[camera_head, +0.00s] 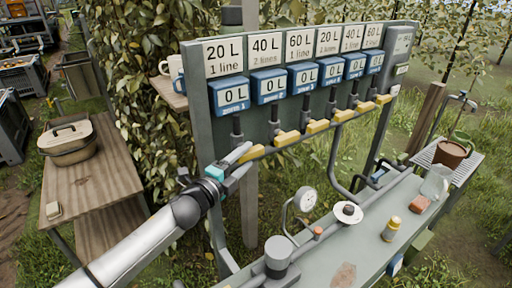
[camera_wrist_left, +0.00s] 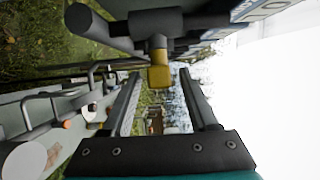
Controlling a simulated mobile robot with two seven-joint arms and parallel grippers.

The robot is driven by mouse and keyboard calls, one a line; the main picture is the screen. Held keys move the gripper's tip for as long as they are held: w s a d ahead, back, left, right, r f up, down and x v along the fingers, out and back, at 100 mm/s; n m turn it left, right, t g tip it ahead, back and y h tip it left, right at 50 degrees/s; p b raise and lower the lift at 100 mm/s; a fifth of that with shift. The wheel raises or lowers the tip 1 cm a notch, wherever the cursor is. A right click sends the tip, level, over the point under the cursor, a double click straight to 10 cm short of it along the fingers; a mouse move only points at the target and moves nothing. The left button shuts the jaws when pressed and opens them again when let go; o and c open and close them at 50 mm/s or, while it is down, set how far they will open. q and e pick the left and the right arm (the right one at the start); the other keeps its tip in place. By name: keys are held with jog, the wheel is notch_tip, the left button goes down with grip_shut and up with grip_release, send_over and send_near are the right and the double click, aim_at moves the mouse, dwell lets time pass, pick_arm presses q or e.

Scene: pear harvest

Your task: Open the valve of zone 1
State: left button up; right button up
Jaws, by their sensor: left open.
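The zone 1 valve is the leftmost on the grey panel, below the blue meter reading 0 L (camera_head: 231,94). Its yellow handle (camera_head: 254,152) points along the pipe row and is partly hidden by my gripper. My left gripper (camera_head: 247,157) is open at this handle, one finger above and one below. In the left wrist view the yellow handle (camera_wrist_left: 160,78) shows between the tips of the open left gripper (camera_wrist_left: 160,75); I cannot tell whether they touch. My right gripper is not in view.
Several other yellow handles, such as the second one (camera_head: 286,138), sit close along the row to the right. White signs with litre amounts (camera_head: 224,56) top the panel.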

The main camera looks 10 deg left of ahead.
aim_at(256, 148)
pick_arm(q)
jog(key=shift+x, duration=2.8)
jog(key=shift+c, duration=0.2)
grip_shut()
